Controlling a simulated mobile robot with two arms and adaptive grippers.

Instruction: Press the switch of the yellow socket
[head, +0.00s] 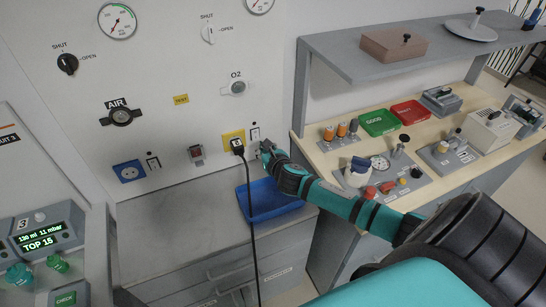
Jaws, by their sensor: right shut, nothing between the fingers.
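The yellow socket (234,137) is on the wall panel, with a black plug (237,146) in it and a black cable hanging down. Its switch (255,134) is a small plate with a dark mark just to the right of the socket. My right gripper (265,148) is shut and empty, just below and to the right of the switch. I cannot tell whether its fingertips touch the wall or the switch plate. My left gripper is not in view.
A blue socket (129,171) with its own switch (153,161) is further left. A red switch (196,153) sits between the sockets. A blue tray (270,207) lies on the grey counter (185,205) below. A wooden bench (465,160) with devices and a shelf above stands right.

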